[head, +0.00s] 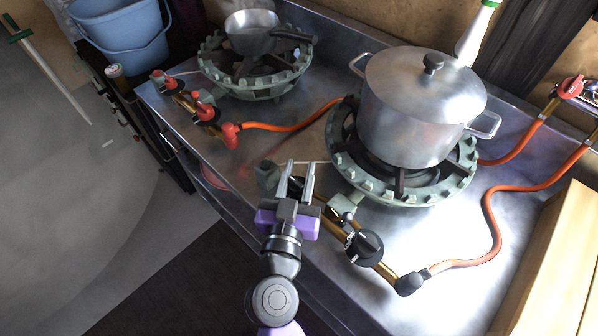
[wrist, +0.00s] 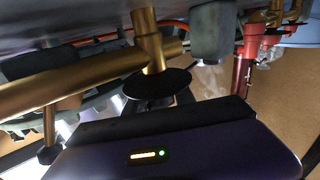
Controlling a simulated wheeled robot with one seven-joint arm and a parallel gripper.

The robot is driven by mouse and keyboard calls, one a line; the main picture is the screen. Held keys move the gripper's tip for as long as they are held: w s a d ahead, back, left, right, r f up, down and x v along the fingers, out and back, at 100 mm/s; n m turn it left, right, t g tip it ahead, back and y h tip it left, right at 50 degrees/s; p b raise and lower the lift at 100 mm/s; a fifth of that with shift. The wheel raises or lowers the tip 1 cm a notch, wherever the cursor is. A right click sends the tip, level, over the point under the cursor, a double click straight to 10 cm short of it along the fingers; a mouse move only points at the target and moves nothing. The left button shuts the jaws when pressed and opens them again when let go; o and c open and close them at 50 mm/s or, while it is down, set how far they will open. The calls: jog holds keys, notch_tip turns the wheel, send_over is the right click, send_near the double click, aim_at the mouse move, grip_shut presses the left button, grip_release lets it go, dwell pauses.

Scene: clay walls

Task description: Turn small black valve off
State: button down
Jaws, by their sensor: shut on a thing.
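The small black valve (head: 296,184) sits on the brass pipe at the front of the right burner, mostly hidden between my fingers in the head view. My gripper (head: 298,168) reaches over the pipe with its two grey fingers on either side of the valve, shut on it. In the wrist view, a round black knob (wrist: 157,83) on a brass stem shows just beyond the purple gripper body (wrist: 175,148). The fingertips are hard to make out there. A larger black knob (head: 364,246) is farther right along the same pipe, apart from my gripper.
A lidded steel pot (head: 420,110) stands on the right burner (head: 400,190). A small pan (head: 252,35) sits on the left burner. Red valves (head: 203,105) and orange hoses (head: 490,220) lie around the steel counter. A wooden board (head: 555,270) is at the right.

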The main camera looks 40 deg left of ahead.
aim_at(294, 192)
jog(key=c, duration=1.1)
grip_release()
jog(key=shift+s, duration=0.1)
jog(key=b+v, duration=0.1)
jog(key=v, duration=0.6)
jog(key=shift+s+d, duration=0.15)
jog(key=shift+s, duration=0.2)
